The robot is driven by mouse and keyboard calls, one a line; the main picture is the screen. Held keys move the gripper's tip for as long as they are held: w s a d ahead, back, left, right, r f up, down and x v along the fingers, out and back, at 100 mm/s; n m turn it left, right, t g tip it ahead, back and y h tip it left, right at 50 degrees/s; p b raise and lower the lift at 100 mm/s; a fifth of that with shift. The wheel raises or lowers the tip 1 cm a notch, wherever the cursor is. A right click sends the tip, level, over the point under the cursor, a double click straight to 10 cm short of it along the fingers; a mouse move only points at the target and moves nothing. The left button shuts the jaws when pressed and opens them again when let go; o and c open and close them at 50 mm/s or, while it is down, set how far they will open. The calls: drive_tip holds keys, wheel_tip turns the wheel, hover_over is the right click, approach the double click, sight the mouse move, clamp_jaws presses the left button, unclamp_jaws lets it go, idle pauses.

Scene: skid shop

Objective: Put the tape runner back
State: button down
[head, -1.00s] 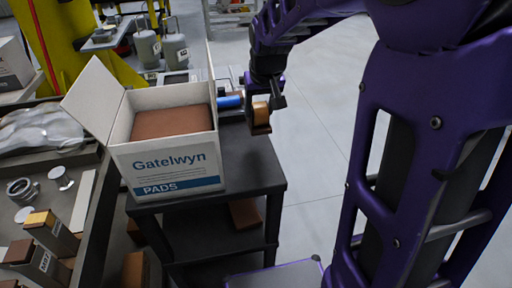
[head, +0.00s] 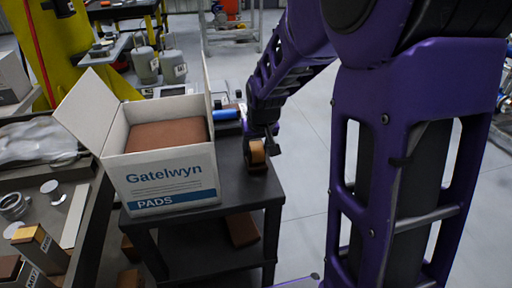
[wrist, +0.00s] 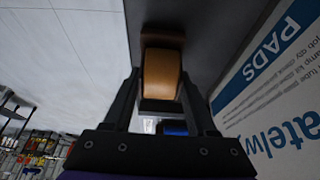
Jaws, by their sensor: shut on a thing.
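The tape runner (head: 256,153), brown-orange with a dark body, is at the right edge of the black cart's top (head: 238,182), right of the white Gatelwyn box. My gripper (head: 262,143) is shut on it. In the wrist view the tape runner (wrist: 161,75) sits between the two fingers of my gripper (wrist: 160,97), against the dark cart top. Whether it touches the surface is hard to tell.
The open white Gatelwyn box (head: 170,182), holding brown pads (head: 166,134), stands just left of the gripper. A blue cylinder (head: 226,115) lies behind it. Brown blocks lie on the lower shelf. Open floor (head: 310,160) is to the right.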

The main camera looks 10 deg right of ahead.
drive_tip(key=shift+c, duration=1)
unclamp_jaws()
drive_tip(key=shift+r+p, duration=0.35)
drive_tip(key=shift+r, duration=0.05)
drive_tip(key=p+v, duration=0.7)
drive_tip(key=v, duration=0.4)
drive_tip(key=shift+s+r, duration=0.2)
